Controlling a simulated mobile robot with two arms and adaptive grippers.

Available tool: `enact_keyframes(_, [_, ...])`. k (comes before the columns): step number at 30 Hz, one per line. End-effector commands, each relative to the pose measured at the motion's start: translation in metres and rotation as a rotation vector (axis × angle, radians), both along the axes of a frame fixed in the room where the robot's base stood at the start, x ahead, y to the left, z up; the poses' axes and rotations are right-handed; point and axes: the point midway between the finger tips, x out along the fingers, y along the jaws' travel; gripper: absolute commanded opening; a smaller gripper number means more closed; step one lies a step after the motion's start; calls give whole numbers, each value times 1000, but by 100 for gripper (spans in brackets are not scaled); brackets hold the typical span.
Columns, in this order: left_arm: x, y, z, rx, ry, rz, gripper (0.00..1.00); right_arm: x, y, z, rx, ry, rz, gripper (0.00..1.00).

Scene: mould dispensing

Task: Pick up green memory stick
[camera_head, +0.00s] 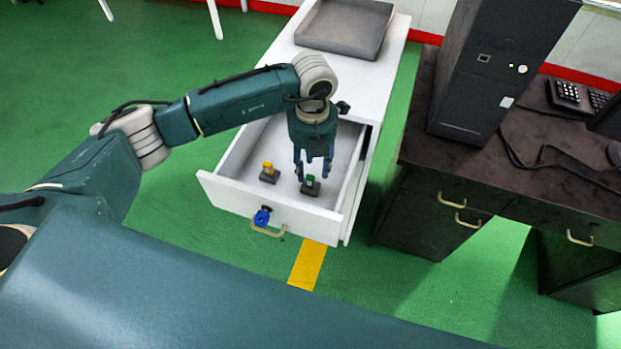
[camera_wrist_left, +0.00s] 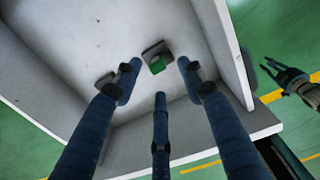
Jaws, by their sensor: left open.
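The green memory stick (camera_head: 310,181) stands upright in a small dark base (camera_head: 310,189) inside the open white drawer, near its front right. It also shows in the left wrist view (camera_wrist_left: 157,66), between the spread fingers. My left gripper (camera_head: 313,165) points down into the drawer, just above and behind the stick. It is open and holds nothing. Whether a finger touches the stick cannot be told. A dark gripper, likely my right one (camera_wrist_left: 282,76), shows small at the right of the left wrist view, away from the drawer.
A yellow stick (camera_head: 268,167) in a similar base stands left of the green one. The drawer walls (camera_head: 335,216) enclose both. A blue key-like piece (camera_head: 262,217) is on the drawer front above the handle. A grey tray (camera_head: 345,27) lies on the cabinet top. A dark desk stands right.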

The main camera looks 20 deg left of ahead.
Motion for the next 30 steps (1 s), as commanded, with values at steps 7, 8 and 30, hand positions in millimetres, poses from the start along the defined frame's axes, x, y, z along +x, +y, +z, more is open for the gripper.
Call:
enact_keyframes(7, [-1, 3, -21, -1, 4, 0, 41, 3, 0, 13, 0, -4, 0, 26])
enact_keyframes(8, [-1, 3, -25, -1, 4, 0, 41, 3, 0, 16, 0, -4, 0, 26])
enact_keyframes(30, [0, 4, -58, -3, -1, -2, 3, 7, 1, 21, 1, -11, 0, 26])
